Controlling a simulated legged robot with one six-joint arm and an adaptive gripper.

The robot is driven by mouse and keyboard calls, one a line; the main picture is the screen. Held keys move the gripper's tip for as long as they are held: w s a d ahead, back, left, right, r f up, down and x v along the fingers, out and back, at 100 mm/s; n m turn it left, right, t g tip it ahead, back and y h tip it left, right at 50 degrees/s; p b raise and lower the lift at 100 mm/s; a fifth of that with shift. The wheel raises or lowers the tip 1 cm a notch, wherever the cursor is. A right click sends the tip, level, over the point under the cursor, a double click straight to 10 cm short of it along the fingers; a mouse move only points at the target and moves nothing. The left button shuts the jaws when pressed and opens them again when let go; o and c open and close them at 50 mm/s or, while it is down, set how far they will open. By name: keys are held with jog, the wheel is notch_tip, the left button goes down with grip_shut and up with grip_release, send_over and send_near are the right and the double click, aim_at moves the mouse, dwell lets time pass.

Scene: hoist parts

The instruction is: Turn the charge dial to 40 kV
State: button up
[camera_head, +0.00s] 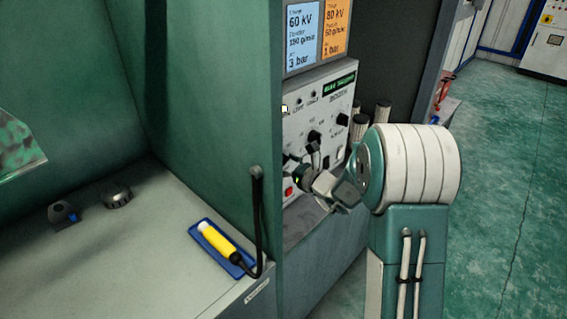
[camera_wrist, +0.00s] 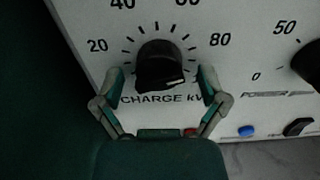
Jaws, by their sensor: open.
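The charge dial (camera_wrist: 160,62) is a round black knob on the white panel, above the printed words "CHARGE kV". Its scale shows 20 on the left, 40 at upper left and 80 on the right. A pale mark shows on the knob's lower edge, but I cannot tell for sure where the pointer stands. My gripper (camera_wrist: 161,84) is open, with one finger on each side of the knob's lower part. I cannot tell whether the fingers touch it. In the head view, my gripper (camera_head: 300,173) is at the lower panel and hides the dial area.
Another black knob (camera_wrist: 307,62) stands to the right, with a blue button (camera_wrist: 246,131) below. Blue and orange cards (camera_head: 303,35) hang above the panel (camera_head: 335,100). A yellow-handled tool (camera_head: 218,242) lies in a blue tray on the bench at left.

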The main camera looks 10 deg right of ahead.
jog(key=shift+c, duration=0.2)
jog(key=c, duration=1.1)
jog(key=shift+n, duration=0.3)
jog(key=n, duration=0.4)
jog(key=shift+n, duration=0.3)
jog(key=n, duration=0.4)
jog(key=shift+d+n, duration=0.1)
jog(key=shift+n, duration=0.2)
jog(key=n, duration=0.5)
jog(key=shift+n, duration=2)
jog(key=shift+f, duration=0.1)
